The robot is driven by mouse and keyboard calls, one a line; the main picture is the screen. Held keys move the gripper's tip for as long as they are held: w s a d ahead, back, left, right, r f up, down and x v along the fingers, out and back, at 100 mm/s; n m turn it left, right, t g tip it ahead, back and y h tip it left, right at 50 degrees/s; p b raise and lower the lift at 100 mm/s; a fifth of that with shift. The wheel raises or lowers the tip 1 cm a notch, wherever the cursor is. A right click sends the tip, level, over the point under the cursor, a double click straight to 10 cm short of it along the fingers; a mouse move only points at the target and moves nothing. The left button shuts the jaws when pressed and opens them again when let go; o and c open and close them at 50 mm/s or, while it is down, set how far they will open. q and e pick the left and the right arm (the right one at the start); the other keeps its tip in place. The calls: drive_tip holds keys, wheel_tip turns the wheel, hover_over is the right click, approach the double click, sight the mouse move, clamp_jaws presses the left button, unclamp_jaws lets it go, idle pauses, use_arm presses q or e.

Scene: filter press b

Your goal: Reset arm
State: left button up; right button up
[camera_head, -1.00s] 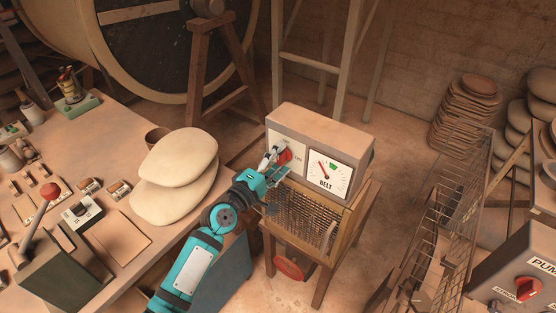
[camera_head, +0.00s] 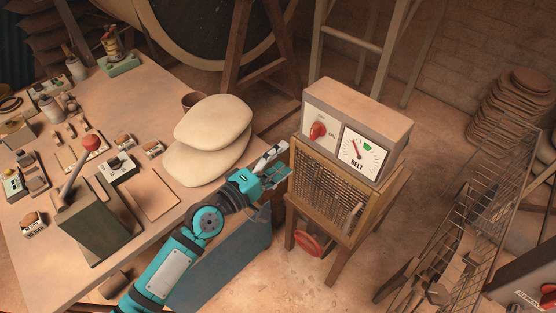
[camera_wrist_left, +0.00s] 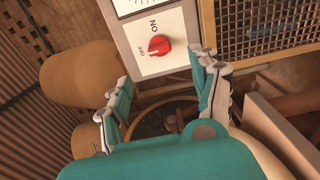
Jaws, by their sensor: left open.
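My left gripper (camera_head: 275,165) is open and empty in the head view, in front of and left of the belt control box (camera_head: 368,125). A gap lies between its fingers and the red knob (camera_head: 318,130) on the box's front. In the left wrist view the fingers (camera_wrist_left: 165,95) are spread apart, with the red knob (camera_wrist_left: 159,45) beyond them on a white plate marked ON and OFF. The BELT dial (camera_head: 363,150) has its needle pointing up and left, with a green mark at the upper right. My right gripper is not in view.
The box stands on a wooden stand with a mesh front (camera_head: 325,185). Two pale rounded sacks (camera_head: 215,123) lie on the table's right side, close to my left arm. A lever with a red ball (camera_head: 91,143) stands on the table. A wire rack (camera_head: 480,215) is at right.

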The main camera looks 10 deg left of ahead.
use_arm(q)
drive_tip(key=shift+s+a, duration=0.15)
drive_tip(key=shift+s, duration=0.05)
idle(0.4)
drive_tip(key=s+a+f+m+g+y, duration=0.1)
drive_tip(key=a+f+y, duration=0.15)
drive_tip(key=f, duration=0.75)
drive_tip(key=a+f+m+g+y, duration=0.1)
drive_tip(key=a+f+g+y, duration=0.15)
drive_tip(key=f, duration=0.75)
drive_tip(key=s+a+f+m+g+y, duration=0.1)
drive_tip(key=s+a+f+m, duration=0.2)
drive_tip(key=f, duration=0.5)
drive_tip(key=s+a+f+g+y, duration=0.1)
drive_tip(key=s+a+f, duration=0.1)
drive_tip(key=s+f, duration=0.55)
drive_tip(key=s+a+f+m+g+y, duration=0.1)
drive_tip(key=s+a+f+m+g, duration=0.1)
drive_tip(key=s+f, duration=0.4)
drive_tip(key=s+a+f+m+g+y, duration=0.1)
drive_tip(key=s+f, duration=0.6)
drive_tip(key=s, duration=0.8)
drive_tip(key=s+a+f+m+g+y, duration=0.1)
drive_tip(key=s+a+f+m+g, duration=0.2)
drive_tip(key=s, duration=0.8)
wheel_tip(320, 180, down, 4)
drive_tip(key=m+g, duration=0.2)
drive_tip(key=shift+s+a+m+y, duration=0.2)
drive_tip(key=shift+a+m+y, duration=0.05)
drive_tip(key=shift+m+y, duration=0.05)
